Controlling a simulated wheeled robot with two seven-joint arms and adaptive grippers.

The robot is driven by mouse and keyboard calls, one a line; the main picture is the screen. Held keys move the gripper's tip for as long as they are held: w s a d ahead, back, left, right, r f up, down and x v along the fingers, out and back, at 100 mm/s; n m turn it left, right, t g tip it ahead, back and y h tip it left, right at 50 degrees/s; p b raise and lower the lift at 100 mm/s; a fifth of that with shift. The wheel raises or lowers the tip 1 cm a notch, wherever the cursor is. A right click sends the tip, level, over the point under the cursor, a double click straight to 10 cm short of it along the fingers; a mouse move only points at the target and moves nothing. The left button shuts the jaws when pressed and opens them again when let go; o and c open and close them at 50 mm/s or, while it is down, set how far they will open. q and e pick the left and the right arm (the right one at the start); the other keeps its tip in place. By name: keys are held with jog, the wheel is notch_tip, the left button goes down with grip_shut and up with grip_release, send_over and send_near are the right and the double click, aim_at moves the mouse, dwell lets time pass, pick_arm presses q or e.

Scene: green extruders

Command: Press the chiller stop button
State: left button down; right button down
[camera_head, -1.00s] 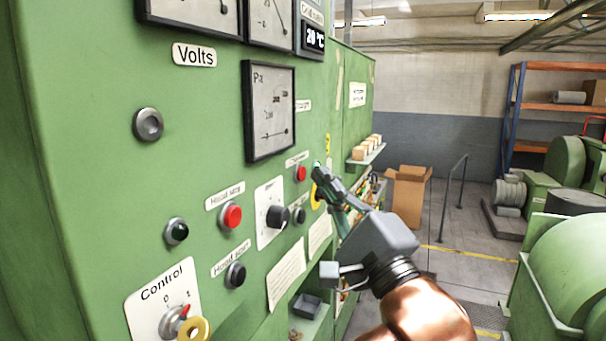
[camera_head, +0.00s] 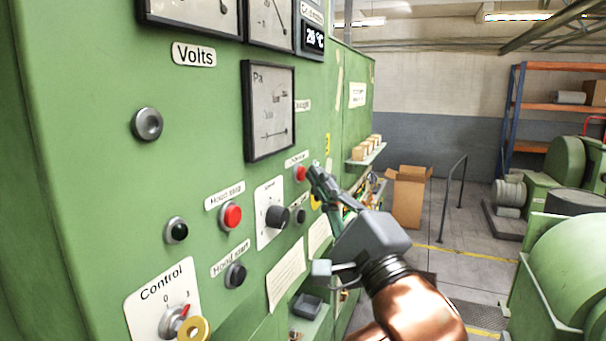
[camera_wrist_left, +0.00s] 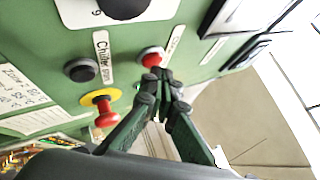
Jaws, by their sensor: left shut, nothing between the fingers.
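The red chiller stop button (camera_head: 300,173) sits on the green panel, under a small white label too blurred to read. My left gripper (camera_head: 314,170) is shut and empty, with its fingertips just right of that button. In the left wrist view the red button (camera_wrist_left: 151,57) shows just beyond the closed fingertips (camera_wrist_left: 162,76), which overlap its lower edge. I cannot tell whether they touch it. The black button (camera_wrist_left: 82,70) by the "Chiller start" label is left of it. My right gripper is not in view.
A yellow-ringed red knob (camera_wrist_left: 105,112) is close to the left finger. The hood stop button (camera_head: 231,216), a black rotary knob (camera_head: 277,216) and a Control switch (camera_head: 172,321) share the panel. A shelf with small boxes (camera_head: 366,150) is beyond.

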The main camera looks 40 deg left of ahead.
pick_arm(q)
jog(key=shift+s+a, duration=0.1)
jog(key=shift+a, duration=0.25)
dwell(0.4)
dwell(0.3)
jog(key=shift+d, duration=0.8)
jog(key=shift+w, duration=0.2)
jog(key=shift+w+d+b, duration=0.2)
jog(key=shift+d, duration=0.6)
jog(key=shift+w+d+b, duration=0.15)
jog(key=shift+d, duration=0.65)
jog(key=shift+w+d+b, duration=0.2)
jog(key=shift+d, duration=0.6)
